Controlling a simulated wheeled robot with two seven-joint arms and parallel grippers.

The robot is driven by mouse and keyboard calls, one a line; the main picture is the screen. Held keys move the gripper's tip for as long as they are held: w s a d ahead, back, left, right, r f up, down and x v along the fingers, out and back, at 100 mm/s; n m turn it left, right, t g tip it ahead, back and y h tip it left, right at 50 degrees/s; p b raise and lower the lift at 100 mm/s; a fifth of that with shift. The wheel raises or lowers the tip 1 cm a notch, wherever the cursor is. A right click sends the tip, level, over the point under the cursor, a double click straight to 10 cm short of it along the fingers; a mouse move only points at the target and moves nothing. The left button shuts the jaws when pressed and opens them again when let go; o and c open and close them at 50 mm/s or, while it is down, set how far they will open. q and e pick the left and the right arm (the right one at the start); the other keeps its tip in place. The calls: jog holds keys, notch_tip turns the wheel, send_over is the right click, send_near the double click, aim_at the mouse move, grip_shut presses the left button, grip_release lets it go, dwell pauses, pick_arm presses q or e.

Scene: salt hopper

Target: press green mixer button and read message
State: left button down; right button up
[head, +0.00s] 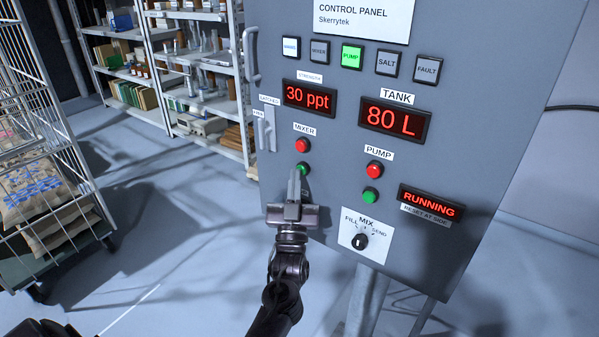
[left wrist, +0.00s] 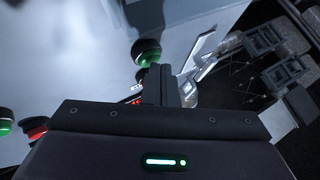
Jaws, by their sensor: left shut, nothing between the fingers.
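The grey control panel (head: 440,175) fills the right of the head view. Its green mixer button (head: 303,169) sits below the red mixer button (head: 302,145). My left gripper (head: 295,174) is shut and empty, its tips at or just below the green mixer button. In the left wrist view a green button (left wrist: 146,51) is just beyond the fingertips (left wrist: 160,72); I cannot tell whether they touch. The message display (head: 430,203) reads RUNNING, with a RESET AT SIDE label under it. My right gripper is not in view.
The PUMP lamp (head: 352,56) glows green. Displays read 30 ppt (head: 309,98) and 80 L (head: 394,119). The pump has a red button (head: 374,169) and a green one (head: 371,196). A MIX knob (head: 360,241) is below. A wire cage cart (head: 45,190) and shelves (head: 200,75) stand left.

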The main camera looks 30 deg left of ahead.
pick_arm(q)
jog(key=shift+w, duration=0.15)
dwell(0.4)
jog(key=shift+s+p, duration=0.4)
jog(key=shift+s, duration=0.55)
jog(key=shift+s+a+p, duration=0.15)
jog(key=shift+s+p, duration=0.4)
jog(key=shift+s, duration=0.7)
jog(key=shift+s+a+p, duration=0.1)
jog(key=shift+s+p, duration=0.4)
jog(key=shift+s, duration=0.75)
jog(key=shift+w, duration=0.1)
